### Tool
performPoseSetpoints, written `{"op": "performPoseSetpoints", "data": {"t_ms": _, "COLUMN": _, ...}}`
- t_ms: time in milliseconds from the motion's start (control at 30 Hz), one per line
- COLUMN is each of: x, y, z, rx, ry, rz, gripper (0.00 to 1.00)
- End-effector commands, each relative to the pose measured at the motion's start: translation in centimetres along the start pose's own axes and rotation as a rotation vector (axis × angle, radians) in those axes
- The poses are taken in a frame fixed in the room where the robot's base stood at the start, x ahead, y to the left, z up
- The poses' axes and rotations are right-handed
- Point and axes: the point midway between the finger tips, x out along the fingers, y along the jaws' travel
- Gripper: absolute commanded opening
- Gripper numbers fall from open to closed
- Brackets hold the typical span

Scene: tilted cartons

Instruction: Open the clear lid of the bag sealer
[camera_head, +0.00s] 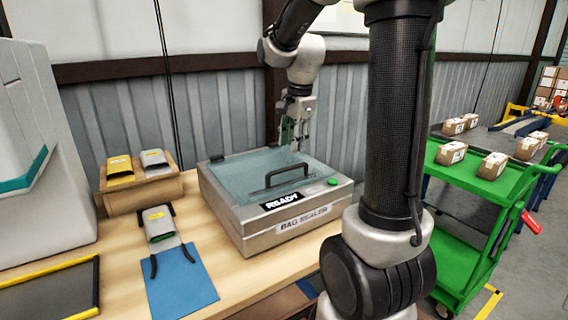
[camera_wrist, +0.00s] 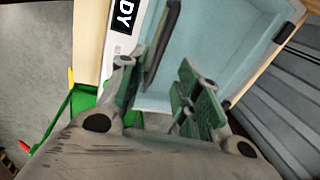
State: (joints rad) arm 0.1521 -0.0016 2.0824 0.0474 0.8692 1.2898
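The bag sealer (camera_head: 262,240) is a grey metal box on the wooden table, with a "READY" display and a green button on top. Its clear bluish lid (camera_head: 238,174) lies flat and shut. A black handle (camera_head: 285,170) stands near the lid's front edge. My gripper (camera_head: 294,142) is above the lid, behind the handle and apart from it. In the wrist view my gripper (camera_wrist: 163,78) has its green-padded fingers spread with nothing between them. There the handle (camera_wrist: 161,45) shows beyond the fingertips, closer to the left finger, over the lid (camera_wrist: 215,40).
A pouch stand (camera_head: 162,230) with a blue mat (camera_head: 180,284) is left of the sealer. A wooden rack (camera_head: 142,192) with two pouches is behind it. A green cart (camera_head: 470,190) with cartons is at right. A corrugated wall (camera_head: 200,120) rises behind the table.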

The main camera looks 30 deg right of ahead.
Motion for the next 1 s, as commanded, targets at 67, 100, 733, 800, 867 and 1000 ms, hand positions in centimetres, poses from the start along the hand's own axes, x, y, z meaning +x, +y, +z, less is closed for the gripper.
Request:
{"op": "performPoseSetpoints", "data": {"t_ms": 67, "x": 0.1, "y": 0.0, "z": 0.0, "rx": 0.045, "ry": 0.000, "rz": -0.001, "gripper": 0.34}}
{"op": "performPoseSetpoints", "data": {"t_ms": 100, "x": 0.2, "y": 0.0, "z": 0.0, "rx": 0.059, "ry": 0.000, "rz": 0.000, "gripper": 0.34}}
{"op": "performPoseSetpoints", "data": {"t_ms": 733, "x": 7.8, "y": 0.0, "z": 0.0, "rx": 0.070, "ry": 0.000, "rz": 0.000, "gripper": 0.34}}
{"op": "performPoseSetpoints", "data": {"t_ms": 800, "x": 7.8, "y": 0.0, "z": 0.0, "rx": 0.070, "ry": 0.001, "rz": -0.001, "gripper": 0.34}}
{"op": "performPoseSetpoints", "data": {"t_ms": 867, "x": 7.8, "y": 0.0, "z": 0.0, "rx": 0.070, "ry": 0.001, "rz": -0.001, "gripper": 0.34}}
{"op": "performPoseSetpoints", "data": {"t_ms": 1000, "x": 7.8, "y": 0.0, "z": 0.0, "rx": 0.070, "ry": 0.001, "rz": -0.001, "gripper": 0.26}}
